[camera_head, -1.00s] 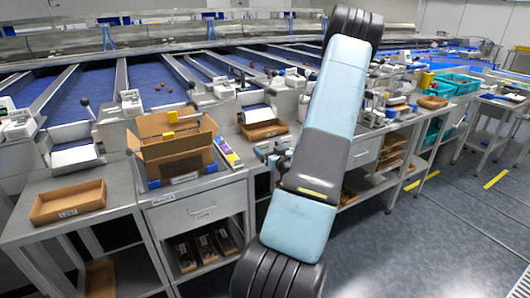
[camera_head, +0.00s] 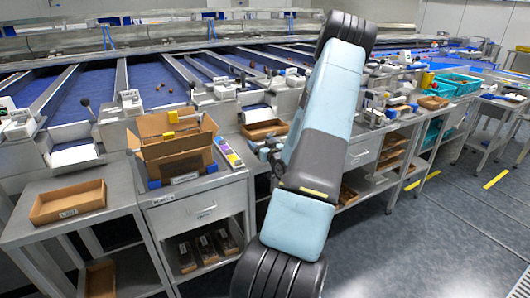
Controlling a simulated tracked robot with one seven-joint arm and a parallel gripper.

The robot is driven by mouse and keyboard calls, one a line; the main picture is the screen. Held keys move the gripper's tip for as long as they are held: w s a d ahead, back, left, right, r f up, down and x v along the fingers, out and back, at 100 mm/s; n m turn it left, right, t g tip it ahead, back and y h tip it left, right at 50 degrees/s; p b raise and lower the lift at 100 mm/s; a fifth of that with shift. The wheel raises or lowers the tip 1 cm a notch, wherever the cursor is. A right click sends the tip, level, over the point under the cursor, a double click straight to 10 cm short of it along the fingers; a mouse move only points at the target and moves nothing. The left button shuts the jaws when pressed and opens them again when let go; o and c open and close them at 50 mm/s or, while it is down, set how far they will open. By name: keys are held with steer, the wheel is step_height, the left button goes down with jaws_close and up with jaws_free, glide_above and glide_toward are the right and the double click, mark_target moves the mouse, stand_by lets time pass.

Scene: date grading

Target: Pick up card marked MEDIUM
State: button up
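No card that I can read as MEDIUM shows. A row of small coloured pieces (camera_head: 229,153), purple, yellow and blue, lies on the bench just right of the open cardboard box; they may be cards, but any print is too small to read. My arm's large pale blue and grey links stand across the middle of the view. A dark part at their left edge, near the bench, looks like my gripper (camera_head: 268,153). It is mostly hidden by the arm and is to the right of the coloured pieces, apart from them. Its fingers cannot be made out.
The open cardboard box (camera_head: 173,148) stands on the near bench. A shallow brown tray (camera_head: 68,203) is at left, another brown tray (camera_head: 264,130) behind. Blue sorting lanes run along the back. Teal crates (camera_head: 456,88) are at right. The floor at right is clear.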

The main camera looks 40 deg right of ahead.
steer(key=c, duration=0.8)
steer(key=shift+r, duration=0.1)
